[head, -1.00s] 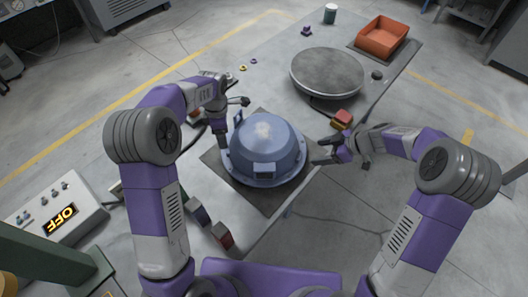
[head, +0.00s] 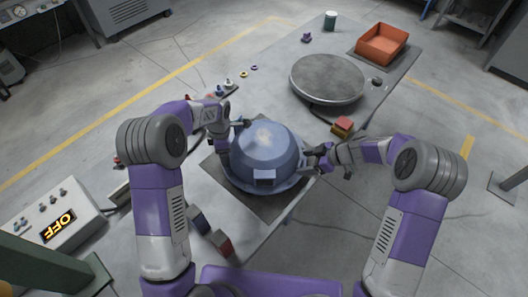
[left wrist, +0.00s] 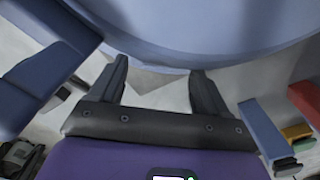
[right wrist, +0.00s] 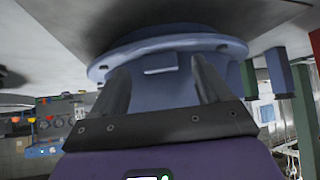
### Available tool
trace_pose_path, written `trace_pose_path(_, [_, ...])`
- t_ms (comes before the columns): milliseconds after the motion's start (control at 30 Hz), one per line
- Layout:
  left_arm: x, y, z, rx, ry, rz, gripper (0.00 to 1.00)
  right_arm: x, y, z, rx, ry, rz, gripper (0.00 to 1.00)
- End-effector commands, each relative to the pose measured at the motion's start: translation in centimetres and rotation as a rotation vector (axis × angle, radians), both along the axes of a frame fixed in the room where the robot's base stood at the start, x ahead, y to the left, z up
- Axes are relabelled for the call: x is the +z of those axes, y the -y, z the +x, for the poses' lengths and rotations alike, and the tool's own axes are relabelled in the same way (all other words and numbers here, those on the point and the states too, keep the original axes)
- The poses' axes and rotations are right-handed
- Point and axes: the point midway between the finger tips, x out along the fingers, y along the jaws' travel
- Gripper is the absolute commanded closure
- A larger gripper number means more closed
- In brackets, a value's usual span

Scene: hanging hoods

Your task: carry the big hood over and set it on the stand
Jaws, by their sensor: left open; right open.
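The big hood (head: 266,150) is a blue dome with a wide rim, standing upright on a dark square mat (head: 262,207) on the table. My left gripper (head: 223,152) is at the hood's left side, jaws open. The left wrist view shows its two fingers (left wrist: 157,85) apart, with the hood's blue wall (left wrist: 200,30) just ahead. My right gripper (head: 314,158) is open at the hood's right side. In the right wrist view its fingers (right wrist: 160,85) are spread before the hood's rim (right wrist: 175,48). Contact is unclear. The round grey stand (head: 327,76) is empty, farther back.
An orange bin (head: 382,44) and a dark green cup (head: 330,20) are at the table's far end. A red and yellow block (head: 342,126) sits near the right edge. Small blocks (head: 222,243) lie at the front.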

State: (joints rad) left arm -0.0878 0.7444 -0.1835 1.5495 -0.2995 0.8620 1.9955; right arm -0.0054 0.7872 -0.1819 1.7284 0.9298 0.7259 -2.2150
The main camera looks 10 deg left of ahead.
Motion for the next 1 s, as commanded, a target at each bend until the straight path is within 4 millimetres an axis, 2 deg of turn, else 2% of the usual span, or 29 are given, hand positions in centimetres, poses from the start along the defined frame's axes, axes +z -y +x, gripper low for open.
trace_pose_path(133, [-0.96,0.01,-0.02,-0.001,0.0,0.0,0.23,-0.67,-0.64,0.14,0.0,0.0,-0.001,0.23])
trace_pose_path(433, [-1.06,0.02,-0.02,-0.001,0.0,0.0,0.25,-0.75,-0.72,0.17,0.0,0.0,-0.001,0.25])
trace_pose_path(900, [-1.03,0.04,0.0,-0.001,0.001,-0.001,0.97,-0.73,-0.71,0.15,0.0,0.0,0.0,0.97])
trace_pose_path(933, [-1.03,0.04,0.0,-0.001,0.001,-0.001,1.0,-0.73,-0.71,0.15,0.0,0.0,-0.001,1.0])
trace_pose_path(1000, [-1.03,0.05,0.0,-0.001,0.001,-0.001,1.0,-0.73,-0.71,0.15,0.0,0.0,0.0,1.0])
